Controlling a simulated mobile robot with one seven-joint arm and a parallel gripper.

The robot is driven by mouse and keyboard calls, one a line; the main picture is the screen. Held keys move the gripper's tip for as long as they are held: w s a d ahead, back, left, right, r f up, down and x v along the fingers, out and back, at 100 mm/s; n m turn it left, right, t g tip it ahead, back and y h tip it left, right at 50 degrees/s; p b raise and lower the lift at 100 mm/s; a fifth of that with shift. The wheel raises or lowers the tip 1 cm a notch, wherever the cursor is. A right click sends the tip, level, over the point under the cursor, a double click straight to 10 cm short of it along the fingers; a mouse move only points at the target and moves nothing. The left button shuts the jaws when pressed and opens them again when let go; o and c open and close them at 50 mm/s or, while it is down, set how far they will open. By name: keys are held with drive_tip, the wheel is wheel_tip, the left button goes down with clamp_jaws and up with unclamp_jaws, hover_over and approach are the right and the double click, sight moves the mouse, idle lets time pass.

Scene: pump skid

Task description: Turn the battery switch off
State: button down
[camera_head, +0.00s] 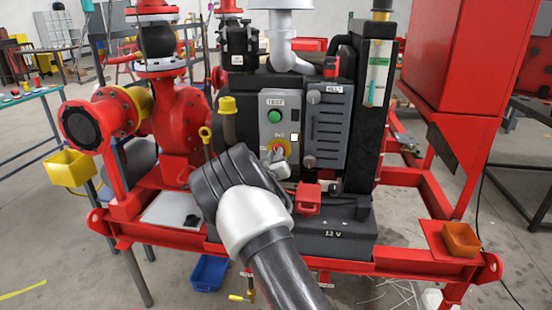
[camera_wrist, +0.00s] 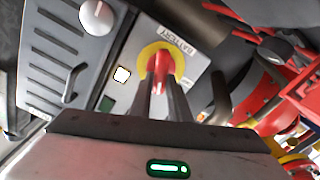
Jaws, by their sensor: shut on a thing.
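The battery switch is a red handle on a round yellow plate (camera_wrist: 174,52), low on the grey panel of the pump engine. In the wrist view a label reading "BATTERY" lies beside the plate. In the head view the yellow plate (camera_head: 284,145) shows just above my gripper (camera_head: 275,157), which partly covers it. In the wrist view my gripper (camera_wrist: 158,82) reaches straight at the switch, and its fingers are shut on the red handle (camera_wrist: 161,64). The handle's exact angle is hard to tell, as the fingers hide part of it.
A green button (camera_head: 274,116) marked "TEST" sits above the switch. A grey ribbed cover (camera_head: 328,125) with knobs is right of it. A red-capped black battery box (camera_head: 335,235) is below. Red pump pipes (camera_head: 180,125) stand left, and a red frame rail (camera_head: 400,268) runs in front.

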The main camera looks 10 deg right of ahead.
drive_tip(key=n, duration=0.4)
drive_tip(key=n+b, duration=0.1)
drive_tip(key=n, duration=0.3)
drive_tip(key=f+n+b, duration=0.1)
drive_tip(key=n, duration=0.4)
drive_tip(key=shift+w+a, duration=0.1)
drive_tip(key=shift+a, duration=0.2)
idle(0.3)
drive_tip(key=c, duration=1.7)
unclamp_jaws()
drive_tip(key=shift+o, duration=0.2)
drive_tip(key=p+v, duration=0.2)
drive_tip(key=v, duration=1.5)
drive_tip(key=shift+s, duration=0.2)
